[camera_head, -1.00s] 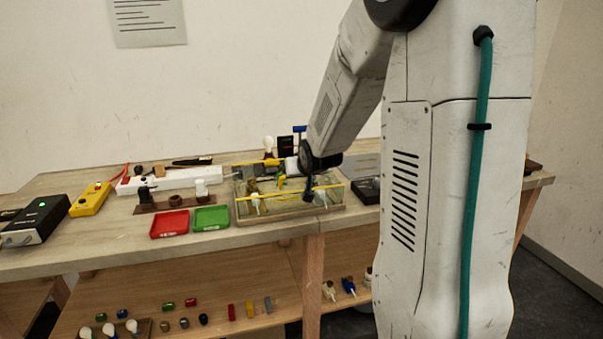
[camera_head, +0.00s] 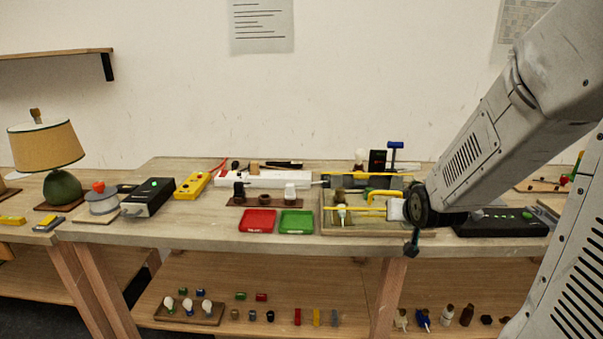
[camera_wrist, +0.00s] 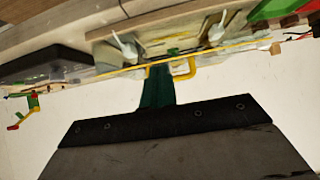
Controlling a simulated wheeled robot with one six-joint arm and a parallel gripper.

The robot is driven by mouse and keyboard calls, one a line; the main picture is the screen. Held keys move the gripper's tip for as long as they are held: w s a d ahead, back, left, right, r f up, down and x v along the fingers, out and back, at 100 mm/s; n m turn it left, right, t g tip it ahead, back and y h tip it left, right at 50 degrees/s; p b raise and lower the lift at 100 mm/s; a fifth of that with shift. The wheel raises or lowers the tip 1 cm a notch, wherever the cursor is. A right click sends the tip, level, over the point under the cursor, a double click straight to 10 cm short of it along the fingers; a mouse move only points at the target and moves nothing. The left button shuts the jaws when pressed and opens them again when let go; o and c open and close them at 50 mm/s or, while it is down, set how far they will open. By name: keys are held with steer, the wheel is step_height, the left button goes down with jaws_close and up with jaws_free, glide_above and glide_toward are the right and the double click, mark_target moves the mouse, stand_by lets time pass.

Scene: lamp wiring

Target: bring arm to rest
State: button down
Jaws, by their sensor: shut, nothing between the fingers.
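My gripper (camera_wrist: 159,72) shows in the wrist view as narrow dark green fingers, close together with nothing held. They reach toward a tray (camera_wrist: 90,33), seen upside down, with a yellow bar and a yellow bent piece close to the tips in the picture. I cannot tell whether they touch. In the head view my arm comes down from the upper right, its wrist beside the right end of the same tray (camera_head: 323,222). The fingers are not clear in that view.
Red (camera_head: 257,221) and green (camera_head: 296,222) trays lie left, before a white power strip (camera_head: 265,179). A lamp (camera_head: 48,150) stands far left.

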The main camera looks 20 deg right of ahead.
steer(key=s+a+f+g+y, duration=0.3)
steer(key=s+a+g, duration=0.35)
steer(key=s, duration=0.35)
steer(key=s+a+r+n+g+y, duration=0.1)
steer(key=s+a+r+n, duration=0.3)
steer(key=s+a+r, duration=0.7)
steer(key=s+a, duration=0.2)
steer(key=s, duration=0.1)
steer(key=shift+a+r+n+g, duration=0.15)
steer(key=shift+n+g, duration=0.2)
steer(key=shift+n, duration=0.05)
